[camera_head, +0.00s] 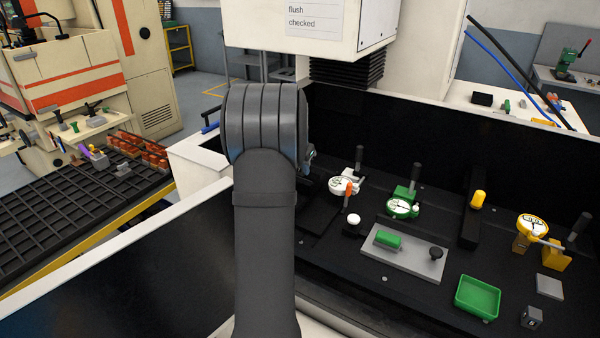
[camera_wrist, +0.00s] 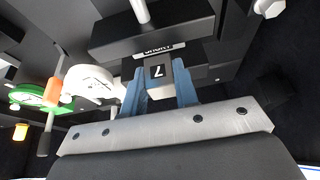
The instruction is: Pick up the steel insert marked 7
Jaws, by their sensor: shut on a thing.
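The steel insert marked 7 (camera_wrist: 157,88) is a small grey block with a dark top face and a white 7. In the wrist view it sits between the two blue fingers of my gripper (camera_wrist: 158,72), which are shut on it from both sides. Just beyond it is a black block (camera_wrist: 150,35) with a label that seems to read "SHORT". I cannot tell whether the insert touches that block or its seat. In the head view my arm hides the insert and most of my gripper.
White (camera_head: 342,185), green (camera_head: 403,207) and yellow (camera_head: 533,225) dial gauges stand to the right on the black bed. A grey plate (camera_head: 385,258) carries a green part (camera_head: 388,240). A green tray (camera_head: 478,297) and another marked block (camera_head: 531,317) are at lower right.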

